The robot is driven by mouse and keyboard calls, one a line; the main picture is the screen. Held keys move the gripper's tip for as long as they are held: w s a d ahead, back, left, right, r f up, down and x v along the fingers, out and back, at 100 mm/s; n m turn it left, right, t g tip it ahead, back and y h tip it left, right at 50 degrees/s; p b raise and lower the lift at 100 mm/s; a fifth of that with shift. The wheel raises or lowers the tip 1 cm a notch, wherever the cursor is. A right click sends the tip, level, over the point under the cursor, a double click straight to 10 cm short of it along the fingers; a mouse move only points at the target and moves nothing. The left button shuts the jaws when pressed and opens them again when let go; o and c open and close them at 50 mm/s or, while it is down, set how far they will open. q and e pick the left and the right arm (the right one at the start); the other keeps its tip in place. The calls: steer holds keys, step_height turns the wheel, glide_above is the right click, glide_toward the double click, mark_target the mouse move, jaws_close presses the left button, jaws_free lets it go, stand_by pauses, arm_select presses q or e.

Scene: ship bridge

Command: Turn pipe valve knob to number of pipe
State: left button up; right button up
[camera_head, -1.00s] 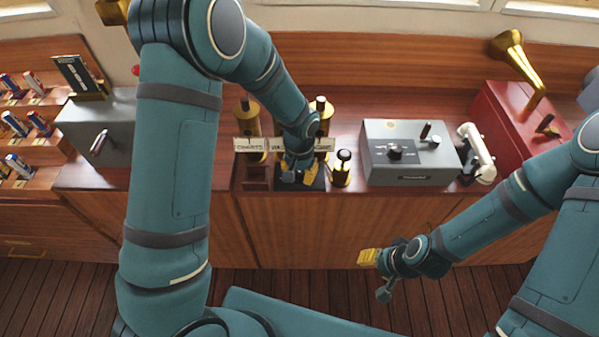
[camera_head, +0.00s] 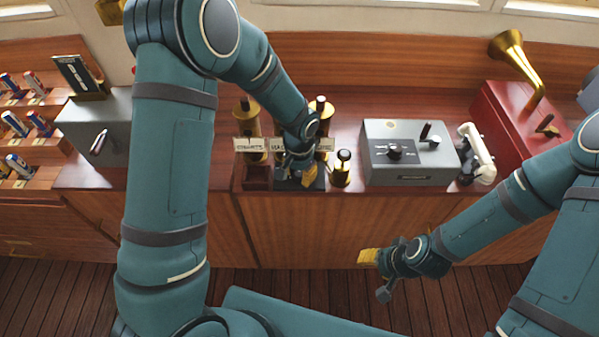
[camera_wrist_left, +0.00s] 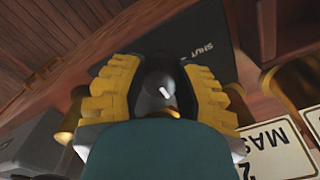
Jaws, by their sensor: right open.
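The dark valve knob (camera_wrist_left: 160,88) with a white mark sits on a black plate (camera_wrist_left: 190,35) lettered "SHUT", partly hidden by my fingers. My left gripper (camera_wrist_left: 160,92) has its yellow fingers on both sides of the knob, closed against it as far as the view shows. In the head view my left gripper (camera_head: 298,174) is over the black plate at the front of the console, and hides the knob. Two brass pipes (camera_head: 248,120) stand behind white label plates (camera_head: 250,145). My right gripper (camera_head: 377,272) is open and empty, low in front of the cabinet.
A small brass post with a black knob (camera_head: 342,170) stands close right of my left gripper. Further right are a grey control box (camera_head: 405,170), a white handset (camera_head: 477,155) and a red box (camera_head: 515,120). A grey lever box (camera_head: 90,125) is at left.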

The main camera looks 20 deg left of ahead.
mark_target(299, 174)
arm_select(q)
steer(key=o, duration=0.4)
steer(key=shift+s, duration=0.1)
steer(key=shift+r, duration=0.35)
step_height(299, 174, up, 11)
steer(key=shift+r, duration=0.15)
stand_by(0.4)
